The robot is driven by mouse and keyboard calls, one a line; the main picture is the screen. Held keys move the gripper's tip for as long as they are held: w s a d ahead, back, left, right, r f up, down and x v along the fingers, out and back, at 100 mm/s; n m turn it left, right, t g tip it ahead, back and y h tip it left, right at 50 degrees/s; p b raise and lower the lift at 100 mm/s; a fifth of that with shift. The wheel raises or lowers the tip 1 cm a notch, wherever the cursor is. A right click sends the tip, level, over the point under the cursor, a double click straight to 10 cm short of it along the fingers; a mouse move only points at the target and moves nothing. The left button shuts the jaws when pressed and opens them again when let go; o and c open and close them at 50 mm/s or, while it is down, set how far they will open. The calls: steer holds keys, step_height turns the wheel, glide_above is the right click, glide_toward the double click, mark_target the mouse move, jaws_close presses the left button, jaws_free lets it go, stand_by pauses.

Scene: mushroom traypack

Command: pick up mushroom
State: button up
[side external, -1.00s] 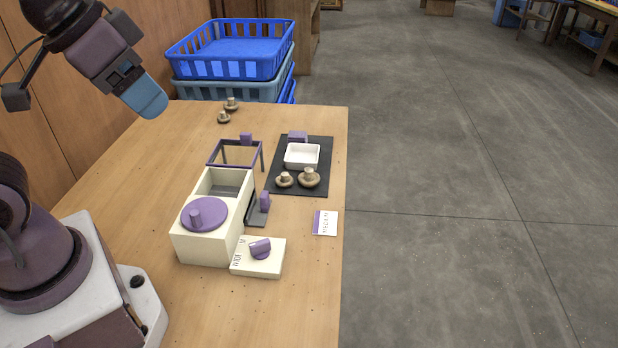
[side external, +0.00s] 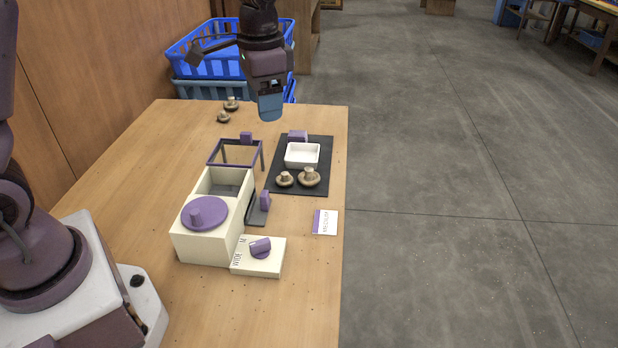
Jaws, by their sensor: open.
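Two brown mushrooms with pale stems lie on the black mat (side external: 287,190): a smaller one (side external: 284,180) and a larger one (side external: 309,178) to its right. Two more mushrooms, one (side external: 231,104) and another (side external: 223,117), lie at the far left of the table. My gripper (side external: 270,116) points down in the air above the far part of the table and is apart from all the mushrooms. It is open, with nothing seen in it; the gap between its fingers cannot be made out from this side.
A white tray (side external: 302,155) sits on the mat. A cream box (side external: 207,247) with a purple round lid (side external: 204,213), a purple-and-grey frame (side external: 236,163) and a cream dial block (side external: 258,263) stand nearby. A card (side external: 325,222) lies at right. Blue crates (side external: 206,70) stand behind the table.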

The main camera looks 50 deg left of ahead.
mark_target(310, 169)
steer(key=w+a+f+m+g, duration=0.1)
steer(key=w+a+f+m, duration=0.1)
steer(key=w+f+m, duration=0.45)
steer(key=w+a+f+m, duration=0.3)
steer(key=w+f+m, duration=0.3)
steer(key=w+m, duration=0.15)
step_height(310, 169, down, 12)
steer(key=shift+s+f, duration=0.1)
steer(key=c, duration=0.3)
